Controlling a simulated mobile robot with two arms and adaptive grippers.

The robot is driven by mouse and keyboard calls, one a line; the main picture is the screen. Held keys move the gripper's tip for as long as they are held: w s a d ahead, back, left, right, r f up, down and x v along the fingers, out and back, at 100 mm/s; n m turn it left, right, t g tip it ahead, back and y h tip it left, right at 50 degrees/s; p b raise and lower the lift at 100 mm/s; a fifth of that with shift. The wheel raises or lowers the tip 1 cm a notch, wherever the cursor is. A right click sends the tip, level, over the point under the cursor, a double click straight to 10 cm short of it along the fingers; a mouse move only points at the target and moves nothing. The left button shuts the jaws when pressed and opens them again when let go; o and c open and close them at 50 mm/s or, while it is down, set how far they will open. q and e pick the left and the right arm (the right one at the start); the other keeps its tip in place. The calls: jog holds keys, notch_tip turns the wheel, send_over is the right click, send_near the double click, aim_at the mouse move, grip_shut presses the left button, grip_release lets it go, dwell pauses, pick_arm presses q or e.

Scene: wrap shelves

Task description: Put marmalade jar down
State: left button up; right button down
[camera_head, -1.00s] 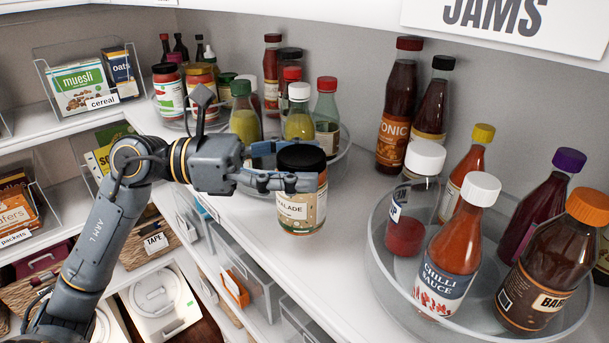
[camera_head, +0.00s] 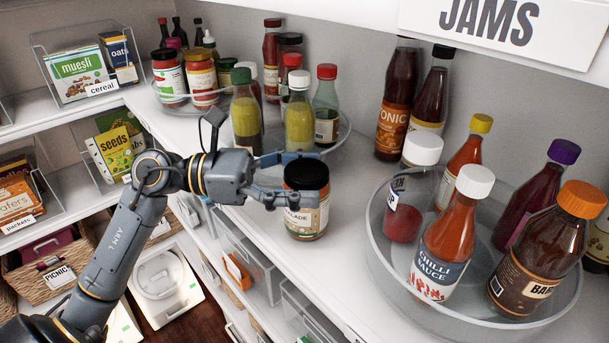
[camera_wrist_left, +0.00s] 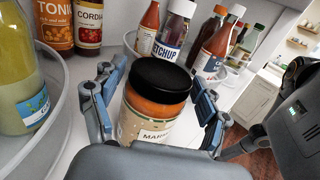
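The marmalade jar (camera_head: 308,218), with a dark lid and a cream label, stands upright on the white shelf (camera_head: 345,260) near its front edge. My left gripper (camera_head: 306,178) is around the jar at lid height, with one finger behind it and one in front. In the left wrist view the jar (camera_wrist_left: 150,115) is between the two spread fingers of my left gripper (camera_wrist_left: 158,78), with a narrow gap showing on each side. The gripper is open. My right gripper is not in view.
A clear round tray (camera_head: 378,262) with sauce bottles stands to the right. Another round tray (camera_head: 343,135) with green and red-capped bottles is close behind the gripper. Tall bottles, including a tonic bottle (camera_head: 396,100), stand at the back wall. Shelf right of the jar is clear.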

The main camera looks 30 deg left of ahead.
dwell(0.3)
pick_arm(q)
jog(key=shift+r, duration=0.15)
jog(key=shift+s+a, duration=0.1)
jog(key=shift+a, duration=0.15)
jog(key=b+v, duration=0.6)
jog(key=v, duration=0.5)
jog(key=shift+s+a, duration=0.2)
jog(key=shift+s, duration=0.05)
